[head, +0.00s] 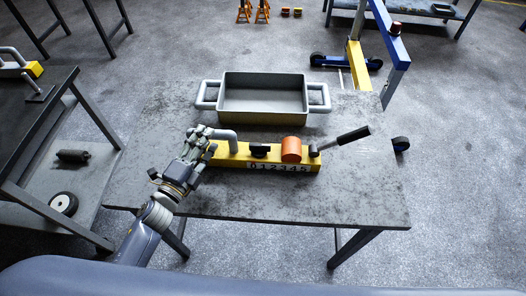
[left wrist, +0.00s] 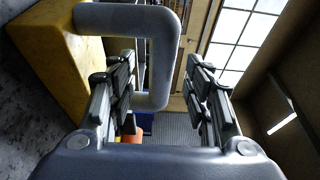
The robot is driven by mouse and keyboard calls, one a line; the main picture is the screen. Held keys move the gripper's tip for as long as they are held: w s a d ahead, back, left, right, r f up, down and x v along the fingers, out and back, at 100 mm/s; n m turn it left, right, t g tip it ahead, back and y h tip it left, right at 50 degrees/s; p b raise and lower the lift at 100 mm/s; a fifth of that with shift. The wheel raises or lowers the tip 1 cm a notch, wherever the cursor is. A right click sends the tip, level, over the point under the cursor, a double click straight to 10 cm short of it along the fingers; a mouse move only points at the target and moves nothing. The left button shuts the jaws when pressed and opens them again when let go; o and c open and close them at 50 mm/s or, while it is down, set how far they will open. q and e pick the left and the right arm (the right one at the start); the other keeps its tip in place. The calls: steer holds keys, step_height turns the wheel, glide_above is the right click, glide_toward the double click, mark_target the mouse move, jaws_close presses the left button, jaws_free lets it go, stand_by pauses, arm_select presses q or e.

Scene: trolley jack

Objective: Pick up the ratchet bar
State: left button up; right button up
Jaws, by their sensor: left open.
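The ratchet bar (head: 235,161) is a long yellow beam lying across the table, with a number strip on its front side. It bears a black knob, an orange cylinder (head: 291,149) and a lever with a black grip (head: 353,135) at its right end. A grey bent handle (head: 223,134) stands at its left end. My left gripper (head: 205,138) is open at this handle. In the left wrist view, the handle (left wrist: 166,40) shows between the open fingers (left wrist: 160,72), beside the yellow beam (left wrist: 55,60). I cannot tell whether they touch. My right gripper is not in view.
A grey tray (head: 262,119) with two side handles sits behind the bar on the grey table (head: 330,203). A dark workbench (head: 38,112) stands at the left. A blue and yellow frame (head: 357,65) stands behind the table at right. The table's front is clear.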

arm_select(q)
steer(key=x, duration=0.3)
steer(key=shift+w, duration=0.2)
jaws_close()
steer(key=shift+r, duration=0.25)
